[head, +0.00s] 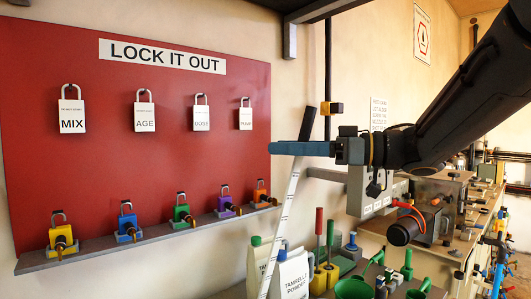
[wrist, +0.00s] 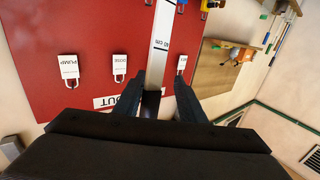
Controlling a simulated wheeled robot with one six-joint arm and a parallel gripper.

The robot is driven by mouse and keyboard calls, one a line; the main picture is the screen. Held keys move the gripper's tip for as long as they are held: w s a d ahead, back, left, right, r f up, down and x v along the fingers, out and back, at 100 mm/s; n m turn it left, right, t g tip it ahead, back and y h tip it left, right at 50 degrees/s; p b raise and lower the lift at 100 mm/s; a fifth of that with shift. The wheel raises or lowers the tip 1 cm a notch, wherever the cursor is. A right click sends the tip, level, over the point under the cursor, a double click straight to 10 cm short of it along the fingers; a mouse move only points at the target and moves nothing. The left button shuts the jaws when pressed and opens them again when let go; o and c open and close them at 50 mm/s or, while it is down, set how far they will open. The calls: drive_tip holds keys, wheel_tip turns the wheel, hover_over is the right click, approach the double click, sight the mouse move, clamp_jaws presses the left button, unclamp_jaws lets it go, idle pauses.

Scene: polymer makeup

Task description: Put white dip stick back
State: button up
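The white dip stick (head: 290,200) has dark graduation marks and a black top end (head: 307,123). It leans slightly, top to the right, and runs down past the powder bags; its lower end is not clearly visible. My gripper (head: 290,148) reaches in from the right, its blue-grey fingers level and pointing left across the stick just below the black part.
A red lockout board (head: 110,150) with hanging padlocks and a shelf of coloured locks fills the left wall. Powder bags (head: 290,275), green funnels (head: 353,288) and handled tools crowd below my gripper. A grey box (head: 372,190) and a workbench stand right.

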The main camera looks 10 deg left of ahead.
drive_tip(key=d, duration=0.5)
drive_tip(key=shift+s+d+b, duration=0.15)
drive_tip(key=shift+s+b, duration=0.2)
drive_tip(key=shift+b, duration=0.05)
drive_tip(key=o, duration=1.6)
drive_tip(key=shift+d, duration=0.1)
drive_tip(key=d, duration=0.2)
drive_tip(key=d+b, duration=0.1)
drive_tip(key=d, duration=0.4)
drive_tip(key=shift+s+d+b, duration=0.25)
drive_tip(key=shift+s+b, duration=0.1)
drive_tip(key=shift+s, duration=0.05)
drive_tip(key=shift+r, duration=0.1)
